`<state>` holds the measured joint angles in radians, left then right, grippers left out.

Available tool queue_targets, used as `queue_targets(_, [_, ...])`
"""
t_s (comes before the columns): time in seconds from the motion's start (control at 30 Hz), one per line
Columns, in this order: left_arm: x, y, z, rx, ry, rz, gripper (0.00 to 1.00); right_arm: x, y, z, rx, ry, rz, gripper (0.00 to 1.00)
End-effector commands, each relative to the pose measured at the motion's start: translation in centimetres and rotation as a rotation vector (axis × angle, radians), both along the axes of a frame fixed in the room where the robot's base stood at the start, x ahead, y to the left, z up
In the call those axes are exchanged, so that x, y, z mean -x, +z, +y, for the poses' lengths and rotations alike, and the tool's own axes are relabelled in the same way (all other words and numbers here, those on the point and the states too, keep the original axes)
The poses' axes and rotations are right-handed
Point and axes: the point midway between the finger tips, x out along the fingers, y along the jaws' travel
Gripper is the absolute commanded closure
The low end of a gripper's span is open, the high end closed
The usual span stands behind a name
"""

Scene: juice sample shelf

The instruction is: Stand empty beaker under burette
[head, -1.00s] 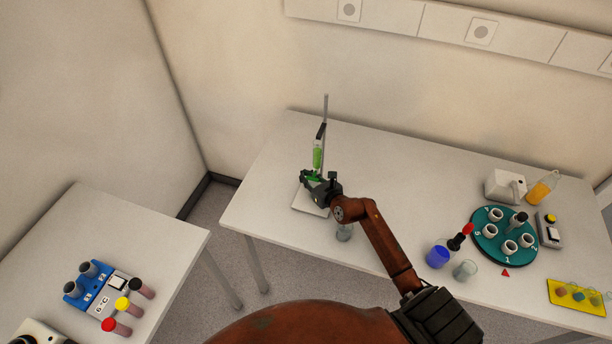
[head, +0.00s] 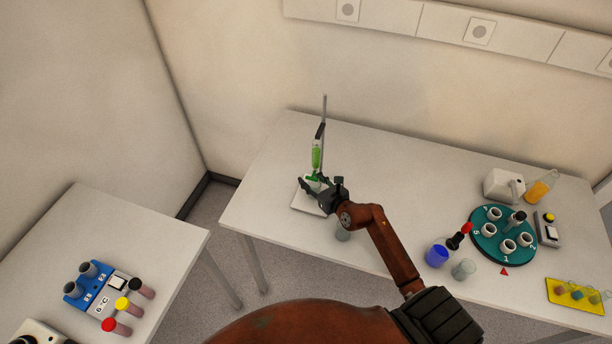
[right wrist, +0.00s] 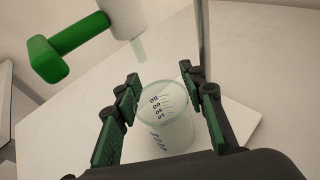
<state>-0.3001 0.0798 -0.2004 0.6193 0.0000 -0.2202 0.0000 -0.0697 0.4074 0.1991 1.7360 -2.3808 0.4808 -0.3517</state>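My right gripper (head: 311,186) is over the burette stand's white base plate (head: 304,203). In the right wrist view its green-padded fingers (right wrist: 168,108) are open on either side of a clear, empty-looking graduated beaker (right wrist: 168,125), with visible gaps. The beaker stands upright at the plate (right wrist: 242,120), below and slightly right of the burette tip (right wrist: 138,48). In the head view the gripper mostly hides this beaker. The burette (head: 317,155) holds green liquid, and its green stopcock (right wrist: 62,55) shows in the wrist view. My left gripper is not in view.
Further right are a blue-filled beaker (head: 437,256), a clear beaker (head: 464,269) and a green carousel (head: 485,250). A side table (head: 170,245) is at left.

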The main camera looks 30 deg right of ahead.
Motion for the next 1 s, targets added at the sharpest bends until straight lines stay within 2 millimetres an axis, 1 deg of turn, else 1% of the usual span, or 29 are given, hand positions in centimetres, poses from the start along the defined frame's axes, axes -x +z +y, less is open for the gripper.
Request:
queue_targets(0.03, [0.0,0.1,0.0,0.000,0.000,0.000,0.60,1.2,0.3,0.0,-0.001,-0.001,0.001,0.62])
queue_targets(0.2, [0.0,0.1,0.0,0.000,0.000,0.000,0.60,4.6,1.3,-0.1,-0.001,-0.001,0.002,0.62])
queue_targets(0.3, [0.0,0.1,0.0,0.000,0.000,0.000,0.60,6.0,1.8,-0.2,0.000,-0.001,0.001,0.62])
queue_targets(0.4, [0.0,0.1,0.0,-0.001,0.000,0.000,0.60,7.1,2.1,-0.2,-0.001,0.000,0.000,0.62])
queue_targets(0.6, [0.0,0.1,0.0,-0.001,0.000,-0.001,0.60,7.8,2.4,-0.2,-0.001,0.000,0.001,0.62])
queue_targets(1.0, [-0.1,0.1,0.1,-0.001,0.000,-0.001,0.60,7.8,2.4,-0.2,-0.001,0.000,0.000,0.62])
